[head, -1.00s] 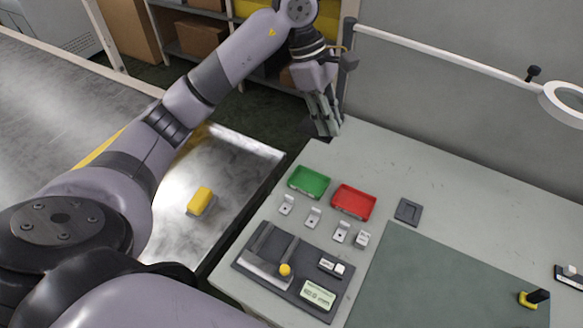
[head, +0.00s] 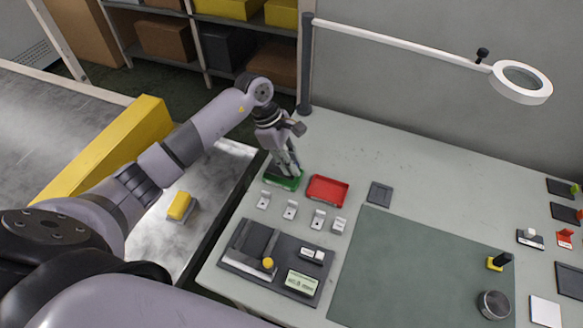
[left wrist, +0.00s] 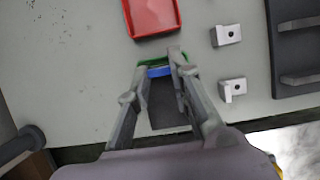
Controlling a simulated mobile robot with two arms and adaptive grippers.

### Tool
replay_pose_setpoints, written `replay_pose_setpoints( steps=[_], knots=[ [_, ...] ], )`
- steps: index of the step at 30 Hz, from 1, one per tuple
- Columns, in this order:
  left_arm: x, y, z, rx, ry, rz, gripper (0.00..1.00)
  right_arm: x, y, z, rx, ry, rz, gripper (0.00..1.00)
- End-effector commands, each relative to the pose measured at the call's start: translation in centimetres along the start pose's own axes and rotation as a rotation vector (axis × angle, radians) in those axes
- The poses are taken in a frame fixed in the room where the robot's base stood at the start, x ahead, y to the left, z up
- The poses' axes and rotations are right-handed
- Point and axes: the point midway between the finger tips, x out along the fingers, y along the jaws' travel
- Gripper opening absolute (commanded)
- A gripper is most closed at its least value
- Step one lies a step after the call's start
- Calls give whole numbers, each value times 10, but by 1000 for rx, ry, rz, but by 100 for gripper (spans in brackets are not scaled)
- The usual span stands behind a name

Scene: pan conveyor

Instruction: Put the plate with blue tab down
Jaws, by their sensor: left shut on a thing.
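My left gripper (head: 288,168) points down at the green tray (head: 283,186) on the table's left part. In the left wrist view, my left gripper (left wrist: 160,62) is shut on a dark plate (left wrist: 164,102) with a blue tab (left wrist: 159,71), which lies between its fingers. The green tray's rim (left wrist: 150,62) shows just past the blue tab. The plate is hidden in the head view, and I cannot tell whether it touches the tray. My right gripper is not in view.
A red tray (head: 327,190) stands right of the green one. Several small metal brackets (head: 290,209) and a gauge fixture (head: 277,260) are in front. A dark square plate (head: 380,193) and a green mat (head: 420,265) lie to the right. A yellow-topped part (head: 179,205) sits left, on metal.

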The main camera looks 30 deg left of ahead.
Motion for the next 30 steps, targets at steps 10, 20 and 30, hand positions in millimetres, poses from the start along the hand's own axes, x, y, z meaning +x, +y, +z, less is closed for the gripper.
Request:
replay_pose_setpoints(
  steps=[10, 20, 30],
  knots=[
    [33, 0, -13, 1, 0, -1, 0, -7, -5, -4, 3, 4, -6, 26],
    [35, 0, -14, 1, 0, 0, 22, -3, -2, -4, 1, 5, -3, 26],
    [35, 0, -14, 1, 0, -1, 28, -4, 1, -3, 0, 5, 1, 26]
  ],
)
